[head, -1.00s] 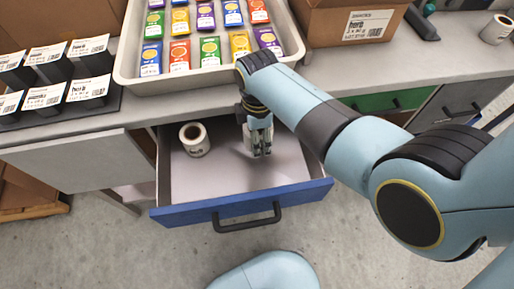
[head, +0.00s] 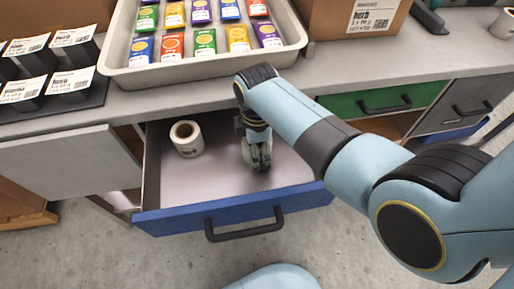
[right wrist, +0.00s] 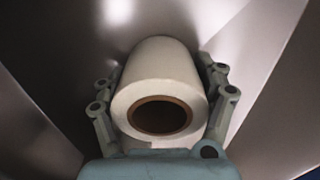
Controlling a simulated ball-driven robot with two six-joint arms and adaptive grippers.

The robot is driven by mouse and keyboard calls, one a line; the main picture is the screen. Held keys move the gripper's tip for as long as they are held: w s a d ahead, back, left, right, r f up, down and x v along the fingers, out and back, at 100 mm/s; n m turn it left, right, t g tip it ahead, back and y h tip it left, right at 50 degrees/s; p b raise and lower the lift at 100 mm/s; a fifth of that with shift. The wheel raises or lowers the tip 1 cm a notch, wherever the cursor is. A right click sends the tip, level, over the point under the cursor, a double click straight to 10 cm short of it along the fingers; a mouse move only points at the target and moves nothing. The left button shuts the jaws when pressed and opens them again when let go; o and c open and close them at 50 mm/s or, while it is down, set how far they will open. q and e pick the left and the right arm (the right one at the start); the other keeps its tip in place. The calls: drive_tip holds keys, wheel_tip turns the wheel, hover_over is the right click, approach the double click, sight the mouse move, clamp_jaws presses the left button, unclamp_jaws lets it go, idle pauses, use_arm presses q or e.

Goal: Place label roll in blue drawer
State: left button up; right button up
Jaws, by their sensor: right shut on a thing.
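My right gripper (head: 258,158) is inside the open blue drawer (head: 240,208). In the right wrist view my right gripper (right wrist: 163,95) is shut on a white label roll (right wrist: 158,72) with a brown core, one finger at each side. In the head view that held roll is mostly hidden by the gripper, so its contact with the drawer floor cannot be told. Another label roll (head: 187,139) stands in the drawer's left part, apart from the gripper. A further roll (head: 504,24) is on the counter at the far right. My left gripper is not in view.
A tray of colourful packets (head: 203,62) stands on the counter behind the drawer. A cardboard box (head: 350,20) is right of it, and labelled holders (head: 45,75) are at left. A green drawer (head: 385,100) is shut. Drawer floor between roll and gripper is clear.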

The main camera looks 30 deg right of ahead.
drive_tip(key=o, duration=1.1)
wheel_tip(320, 180, up, 12)
drive_tip(key=p, duration=0.2)
drive_tip(key=shift+r+p, duration=0.15)
drive_tip(key=shift+p, duration=0.25)
drive_tip(key=shift+s, duration=0.1)
